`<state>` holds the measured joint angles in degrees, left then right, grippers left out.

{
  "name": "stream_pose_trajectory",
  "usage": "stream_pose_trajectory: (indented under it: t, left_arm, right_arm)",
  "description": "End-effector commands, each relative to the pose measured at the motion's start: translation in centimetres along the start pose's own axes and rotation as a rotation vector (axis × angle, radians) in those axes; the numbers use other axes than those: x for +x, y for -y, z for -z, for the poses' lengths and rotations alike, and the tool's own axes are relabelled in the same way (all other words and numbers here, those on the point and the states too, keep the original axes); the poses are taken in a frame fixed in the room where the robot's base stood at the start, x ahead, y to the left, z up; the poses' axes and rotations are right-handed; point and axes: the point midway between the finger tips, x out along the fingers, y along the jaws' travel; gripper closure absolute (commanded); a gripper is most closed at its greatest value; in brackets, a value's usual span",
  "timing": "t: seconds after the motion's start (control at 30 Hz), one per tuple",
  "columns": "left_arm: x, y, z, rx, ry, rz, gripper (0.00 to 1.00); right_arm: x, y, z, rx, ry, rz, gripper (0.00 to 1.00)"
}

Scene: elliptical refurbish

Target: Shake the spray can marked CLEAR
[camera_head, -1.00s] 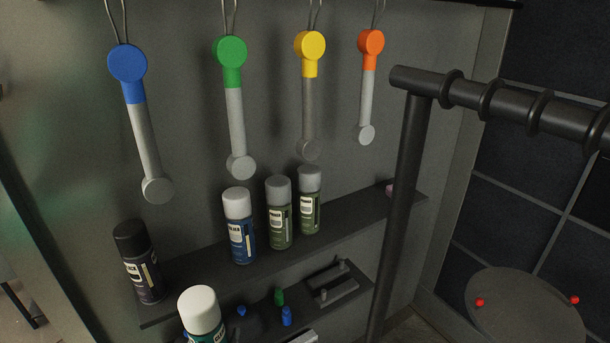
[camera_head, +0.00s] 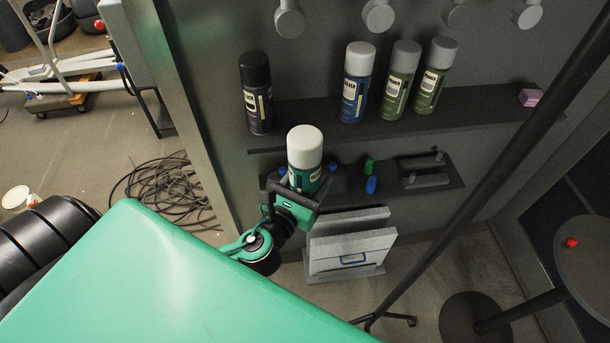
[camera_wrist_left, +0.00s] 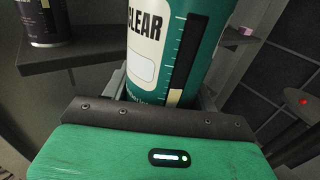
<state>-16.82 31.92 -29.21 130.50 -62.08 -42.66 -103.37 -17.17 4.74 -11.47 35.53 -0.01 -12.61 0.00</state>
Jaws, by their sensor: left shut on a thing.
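The spray can marked CLEAR (camera_head: 304,151) is teal with a white cap and stands nearly upright in front of the lower shelf. Its CLEAR label (camera_wrist_left: 146,24) faces the camera in the left wrist view, where the can (camera_wrist_left: 185,55) fills the upper middle. My left gripper (camera_head: 292,190) is shut on the lower part of this can; it also shows in the left wrist view (camera_wrist_left: 150,108). The can's base is hidden by the gripper. My right gripper is in neither view.
A black-capped can (camera_head: 257,94), a blue can (camera_head: 356,84) and two green cans (camera_head: 398,82) stand on the upper shelf (camera_head: 330,131) behind. Small blue and green items sit on the lower shelf (camera_head: 445,181). A dark pole (camera_head: 470,170) slants on the right.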

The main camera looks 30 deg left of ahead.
Motion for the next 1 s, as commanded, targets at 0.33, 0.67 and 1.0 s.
stream_pose_trajectory:
  t: [0.33,0.67,1.0]
  left_arm:
    - [-0.1,0.0,-3.9,0.002,-0.004,-0.001,0.82]
    - [0.1,0.0,-7.5,-0.004,0.021,0.005,0.82]
    - [0.1,0.0,-3.7,-0.007,0.026,0.006,0.82]
  right_arm:
    - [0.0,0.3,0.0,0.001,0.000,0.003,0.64]
    - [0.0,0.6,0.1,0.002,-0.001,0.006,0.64]
    - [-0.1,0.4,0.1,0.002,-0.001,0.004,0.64]
